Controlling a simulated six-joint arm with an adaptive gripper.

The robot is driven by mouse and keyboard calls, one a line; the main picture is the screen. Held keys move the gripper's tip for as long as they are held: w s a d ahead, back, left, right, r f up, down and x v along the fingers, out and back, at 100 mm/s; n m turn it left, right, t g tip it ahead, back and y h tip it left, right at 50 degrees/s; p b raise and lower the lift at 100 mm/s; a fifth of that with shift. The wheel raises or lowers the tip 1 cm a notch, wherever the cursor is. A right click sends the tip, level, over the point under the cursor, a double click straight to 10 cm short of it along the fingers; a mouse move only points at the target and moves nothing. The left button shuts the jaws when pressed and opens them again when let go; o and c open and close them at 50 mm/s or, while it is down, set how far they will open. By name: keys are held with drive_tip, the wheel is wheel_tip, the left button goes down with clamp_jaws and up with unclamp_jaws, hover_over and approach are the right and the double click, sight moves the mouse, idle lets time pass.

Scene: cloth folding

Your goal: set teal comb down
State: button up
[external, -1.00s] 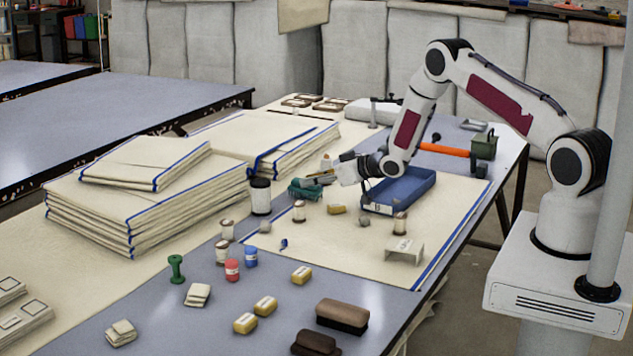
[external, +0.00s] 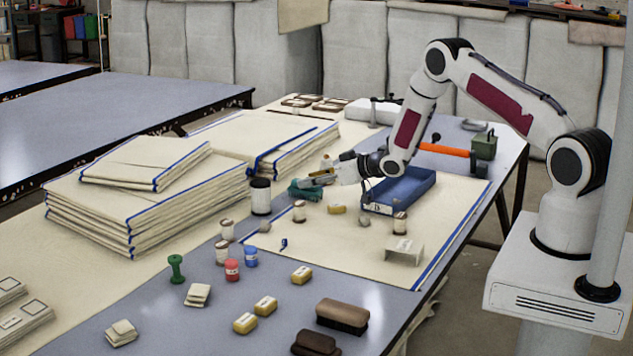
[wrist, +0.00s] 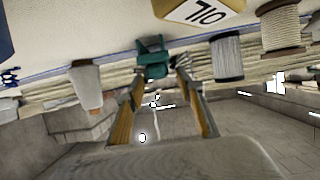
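The teal comb (external: 306,191) lies on the cream cloth near the stacked fabric, left of the blue tray. In the wrist view the teal comb (wrist: 152,58) shows just beyond my fingertips, as a dark teal form with a raised part. My gripper (external: 327,177) is just above and to the right of it in the external view. In the wrist view my gripper (wrist: 161,74) has its two fingers spread, with a clear gap between them. No grip on the comb shows. The comb's teeth are too small to make out.
A blue tray (external: 412,187) stands close on the right. A white spool with dark ends (external: 261,197), a small spool (external: 299,212) and a yellow block (external: 336,210) stand near the comb. Stacked cream cloth (external: 150,205) rises on the left. The cloth's front middle is mostly clear.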

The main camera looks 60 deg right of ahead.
drive_tip(key=v, duration=1.2)
idle(0.3)
idle(0.6)
drive_tip(key=s+a+r+g+h, duration=0.1)
drive_tip(key=a+r+g+h, duration=0.15)
drive_tip(key=r, duration=0.95)
drive_tip(key=s+a+r+g, duration=0.2)
drive_tip(key=s+a+r, duration=0.5)
drive_tip(key=s+r, duration=0.3)
drive_tip(key=s+a+r+g, duration=0.1)
drive_tip(key=s+a+r, duration=0.1)
drive_tip(key=s+a, duration=0.3)
drive_tip(key=s+a+r+g+y, duration=0.1)
drive_tip(key=s+a, duration=0.4)
drive_tip(key=s, duration=0.9)
drive_tip(key=s+a+r+g+y, duration=0.1)
drive_tip(key=s+a+r, duration=0.2)
drive_tip(key=s, duration=0.7)
drive_tip(key=shift+a, duration=0.95)
drive_tip(key=shift+s+y, duration=0.15)
drive_tip(key=shift+y, duration=0.1)
